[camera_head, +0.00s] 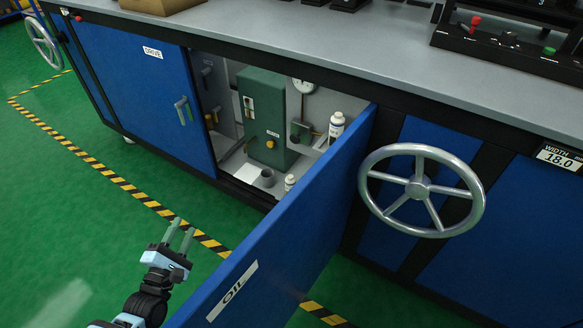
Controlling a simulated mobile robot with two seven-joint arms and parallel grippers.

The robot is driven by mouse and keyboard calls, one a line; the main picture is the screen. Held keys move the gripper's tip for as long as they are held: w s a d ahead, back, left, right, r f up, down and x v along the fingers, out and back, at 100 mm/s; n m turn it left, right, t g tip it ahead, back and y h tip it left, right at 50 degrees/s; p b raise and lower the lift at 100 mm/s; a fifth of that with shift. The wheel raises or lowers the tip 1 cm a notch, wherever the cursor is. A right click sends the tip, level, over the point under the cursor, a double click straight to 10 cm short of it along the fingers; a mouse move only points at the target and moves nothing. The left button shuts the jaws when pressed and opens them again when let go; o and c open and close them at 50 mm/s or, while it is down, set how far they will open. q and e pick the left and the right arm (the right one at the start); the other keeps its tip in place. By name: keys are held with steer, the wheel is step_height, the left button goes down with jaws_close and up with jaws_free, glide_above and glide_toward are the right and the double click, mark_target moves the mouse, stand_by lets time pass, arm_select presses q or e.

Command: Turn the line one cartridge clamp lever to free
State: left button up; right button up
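The blue cabinet door marked OIL (290,235) stands open toward me. Inside the cabinet is a green unit (268,120) with a yellow knob (271,144) and a small slotted panel. A round white gauge (303,86) and a dark valve-like fitting (300,132) are to its right. No lever is marked as the line one cartridge clamp, so I cannot tell which part it is. My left gripper (183,226) is open and empty, low over the floor, left of the OIL door and apart from the cabinet. My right gripper is not in view.
White bottles (336,127) (290,182) stand in the cabinet. The DRIVE door (140,85) is shut. A large handwheel (420,190) sticks out right of the OIL door, another (42,42) at far left. The green floor (70,200) at left is clear.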

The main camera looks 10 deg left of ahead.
arm_select(q)
step_height(320, 180, down, 8)
steer(key=s+a+m+g, duration=0.15)
steer(key=m+g, duration=0.45)
steer(key=m, duration=1)
steer(key=s+d+f+m+g+y, duration=0.15)
steer(key=s+f+m+g, duration=0.25)
steer(key=s+f+m, duration=0.45)
steer(key=s+d+r+g, duration=0.1)
steer(key=s+d+r, duration=0.2)
steer(key=s, duration=0.8)
steer(key=s+d+r+g+h, duration=0.1)
steer(key=s+d, duration=0.4)
steer(key=s, duration=0.6)
steer(key=s+d+r+g+h, duration=0.1)
steer(key=s+d+r, duration=0.3)
steer(key=s, duration=0.7)
steer(key=shift+d+r, duration=0.35)
